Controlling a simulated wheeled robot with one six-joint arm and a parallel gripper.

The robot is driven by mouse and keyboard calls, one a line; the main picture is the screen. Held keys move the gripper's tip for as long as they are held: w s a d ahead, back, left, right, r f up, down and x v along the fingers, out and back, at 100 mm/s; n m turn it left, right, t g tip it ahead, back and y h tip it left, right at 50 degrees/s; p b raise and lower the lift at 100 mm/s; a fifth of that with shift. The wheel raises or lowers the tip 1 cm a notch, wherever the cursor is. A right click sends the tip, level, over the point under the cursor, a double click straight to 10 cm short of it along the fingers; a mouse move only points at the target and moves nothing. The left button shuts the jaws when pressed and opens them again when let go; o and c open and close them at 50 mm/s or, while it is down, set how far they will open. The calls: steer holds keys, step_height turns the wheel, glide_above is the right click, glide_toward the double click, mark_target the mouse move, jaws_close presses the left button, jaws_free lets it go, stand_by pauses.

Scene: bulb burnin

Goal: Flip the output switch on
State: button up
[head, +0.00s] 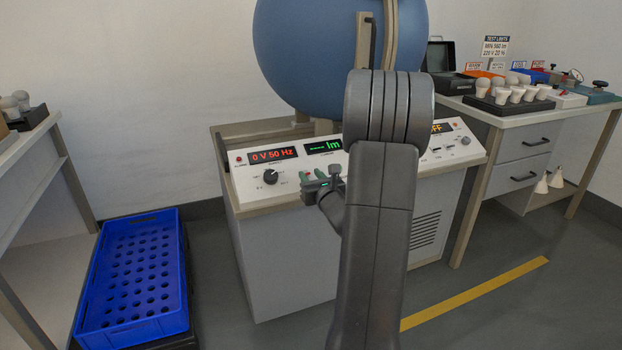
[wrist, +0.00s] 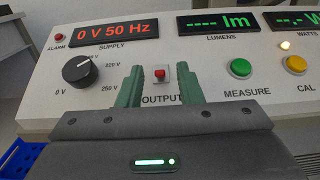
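The output switch (wrist: 161,74) is a small red-tipped switch on a pale plate, above the OUTPUT label on the sloping white control panel (head: 247,183). In the wrist view my gripper (wrist: 157,84) is open, its two green fingers apart, one on each side of the switch as seen from the wrist. No contact with the switch shows, and I cannot tell the exact gap. In the head view my gripper (head: 315,178) is low over the panel, and my arm hides much of the panel's middle. The supply display (head: 272,155) reads 0 V 50 Hz.
A black supply knob (wrist: 77,69) is left of the switch. The green MEASURE button (wrist: 241,68) and yellow CAL button (wrist: 295,65) are to its right. A large blue sphere (head: 300,50) stands behind the panel. A blue crate (head: 135,275) is on the floor at left.

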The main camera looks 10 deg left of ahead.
steer(key=shift+w+a, duration=0.15)
jaws_close()
